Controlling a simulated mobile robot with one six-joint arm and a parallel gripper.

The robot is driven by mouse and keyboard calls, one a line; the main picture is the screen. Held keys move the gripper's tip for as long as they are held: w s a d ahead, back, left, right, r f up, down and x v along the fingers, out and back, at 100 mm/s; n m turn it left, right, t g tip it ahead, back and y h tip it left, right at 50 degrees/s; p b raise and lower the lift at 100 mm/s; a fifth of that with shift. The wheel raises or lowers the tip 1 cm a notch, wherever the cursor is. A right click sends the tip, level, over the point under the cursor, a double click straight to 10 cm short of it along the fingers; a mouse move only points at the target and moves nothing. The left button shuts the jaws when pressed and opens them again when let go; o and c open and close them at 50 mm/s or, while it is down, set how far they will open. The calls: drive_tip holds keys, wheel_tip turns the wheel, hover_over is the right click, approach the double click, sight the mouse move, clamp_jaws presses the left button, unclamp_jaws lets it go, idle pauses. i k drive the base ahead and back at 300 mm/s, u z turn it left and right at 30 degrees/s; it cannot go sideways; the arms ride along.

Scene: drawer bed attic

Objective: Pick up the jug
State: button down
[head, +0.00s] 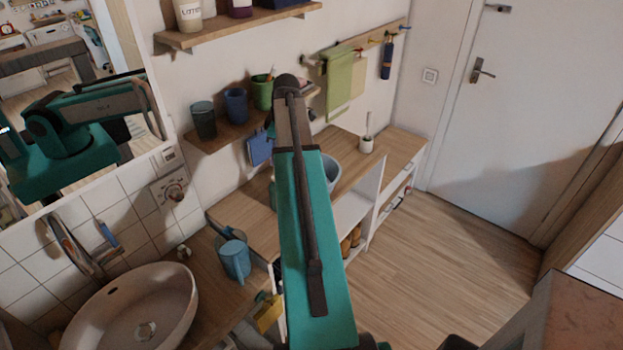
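A blue jug-like vessel (236,262) stands upright on the wooden counter (205,285), just right of the sink. Another bluish rounded shape overlaps its top, and I cannot tell whether that is part of it. My teal arm reaches up the middle of the head view, to the right of the vessel and apart from it in the picture. My gripper's fingers do not show; the arm hides what lies behind it.
A round sink (135,310) is at lower left. A wall shelf (215,138) holds several cups. A grey-blue container (331,170) stands partly behind my arm. A small white pot (366,145) is farther back. Open floor (430,265) lies right, before a white door (510,110).

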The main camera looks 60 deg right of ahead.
sight(231, 247)
drive_tip(key=u, duration=0.05)
drive_tip(key=k, duration=1)
drive_tip(key=z, duration=0.05)
